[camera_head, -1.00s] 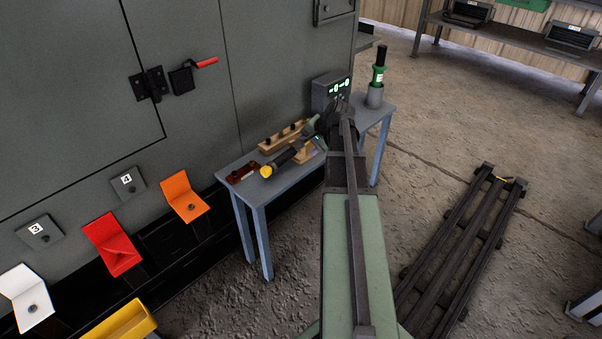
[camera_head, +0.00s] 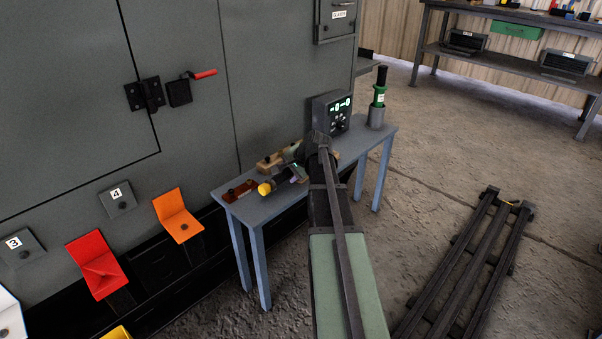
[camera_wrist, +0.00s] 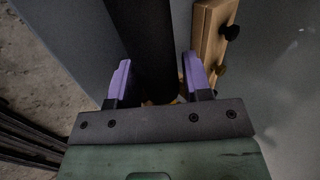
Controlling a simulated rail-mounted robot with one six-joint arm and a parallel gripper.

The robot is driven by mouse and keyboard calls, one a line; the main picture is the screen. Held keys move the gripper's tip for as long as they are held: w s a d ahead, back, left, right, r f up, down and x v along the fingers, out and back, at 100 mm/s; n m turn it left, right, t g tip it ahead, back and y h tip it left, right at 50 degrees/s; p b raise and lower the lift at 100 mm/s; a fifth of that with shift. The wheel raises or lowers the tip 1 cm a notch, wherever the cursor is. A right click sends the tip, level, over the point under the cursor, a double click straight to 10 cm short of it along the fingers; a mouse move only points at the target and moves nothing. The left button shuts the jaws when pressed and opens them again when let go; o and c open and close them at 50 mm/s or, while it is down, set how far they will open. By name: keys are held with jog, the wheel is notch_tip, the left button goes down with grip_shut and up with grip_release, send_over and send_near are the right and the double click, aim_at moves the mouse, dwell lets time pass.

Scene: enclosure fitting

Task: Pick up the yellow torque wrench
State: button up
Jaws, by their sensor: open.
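The yellow torque wrench (camera_head: 265,188) lies on the small blue-grey table, its yellow end toward the left and a dark shaft running right toward my gripper. In the head view my gripper is at the wrench's right part, mostly hidden by my own arm. In the wrist view my gripper (camera_wrist: 158,78) is open, with its two purple fingers on either side of a dark shaft (camera_wrist: 162,45), which seems to be the wrench. Small yellowish patches show low between the fingers. I cannot tell whether the fingers touch it.
The blue-grey table (camera_head: 262,208) also bears a wooden rack (camera_head: 268,163), a red-brown block (camera_head: 238,191), a grey display box (camera_head: 331,112) and a green-and-black tool (camera_head: 379,95) in a grey holder. The grey enclosure (camera_head: 185,50) stands behind. A dark pallet (camera_head: 470,260) lies on the floor at right.

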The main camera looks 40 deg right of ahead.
grip_shut()
jog(key=shift+p, duration=0.3)
notch_tip(320, 180, up, 20)
jog(key=p, duration=2)
jog(key=shift+r, duration=0.15)
jog(key=shift+r+p, duration=1.4)
jog(key=shift+p, duration=0.1)
